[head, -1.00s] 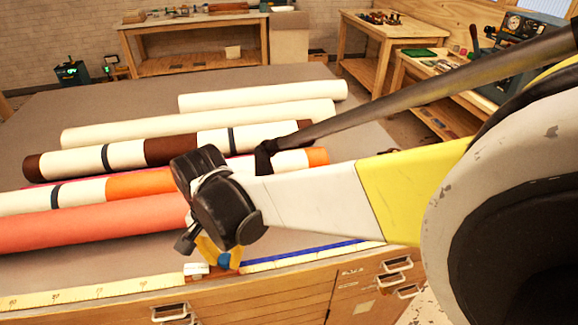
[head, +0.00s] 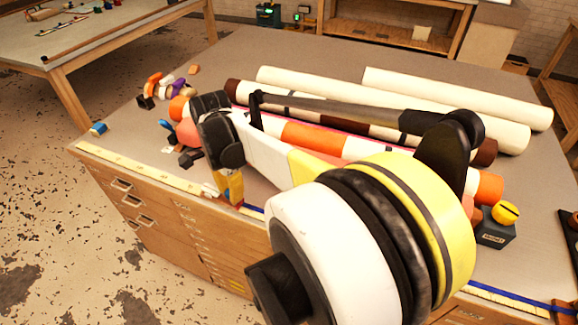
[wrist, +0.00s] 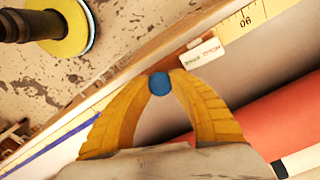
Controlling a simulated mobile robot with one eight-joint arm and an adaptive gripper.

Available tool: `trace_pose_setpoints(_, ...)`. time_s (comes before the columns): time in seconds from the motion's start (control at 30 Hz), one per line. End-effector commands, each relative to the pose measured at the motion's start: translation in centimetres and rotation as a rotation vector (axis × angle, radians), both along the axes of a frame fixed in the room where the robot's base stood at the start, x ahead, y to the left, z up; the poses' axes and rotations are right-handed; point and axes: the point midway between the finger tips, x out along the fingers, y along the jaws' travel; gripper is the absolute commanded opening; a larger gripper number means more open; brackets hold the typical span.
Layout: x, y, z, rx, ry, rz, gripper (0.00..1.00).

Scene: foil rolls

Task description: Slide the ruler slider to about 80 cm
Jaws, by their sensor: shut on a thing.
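The ruler (head: 135,168) is a pale yellow scale along the table's front edge. Its numbers are too small to read in the head view. In the wrist view the ruler (wrist: 245,22) shows a tilted number that looks like 90. The ruler slider (wrist: 203,54), with a white printed label, sits on the ruler beside this number; its white part (head: 211,190) also shows in the head view. My gripper (wrist: 160,88) has its yellow fingers shut on a round blue knob (wrist: 160,83) by the slider. How the knob joins the slider is hidden. The fingers (head: 231,188) reach down to the table edge.
A blue strip (head: 480,288) runs along the front edge to the right. Cream rolls (head: 455,92) and coloured rolls lie behind my arm. Small items (head: 160,88) crowd the table's left end. A dark block with a yellow top (head: 497,225) stands at the right.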

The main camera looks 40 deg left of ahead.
Motion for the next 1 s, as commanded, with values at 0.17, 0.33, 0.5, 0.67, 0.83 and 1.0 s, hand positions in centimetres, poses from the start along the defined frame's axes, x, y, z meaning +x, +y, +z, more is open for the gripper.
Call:
trace_pose_setpoints(0.17,-1.3,3.8,0.1,0.0,0.001,0.003,0.0)
trace_pose_setpoints(0.33,-1.9,5.8,0.0,0.0,0.001,0.001,0.0)
trace_pose_setpoints(0.5,-2.2,6.6,0.0,0.0,0.001,0.002,0.0)
trace_pose_setpoints(0.67,-2.2,6.7,-0.1,0.001,0.001,0.001,0.0)
trace_pose_setpoints(0.83,-2.2,6.7,-0.1,0.001,0.001,0.001,0.0)
trace_pose_setpoints(1.0,-2.2,6.7,0.0,0.0,0.0,0.001,0.5)
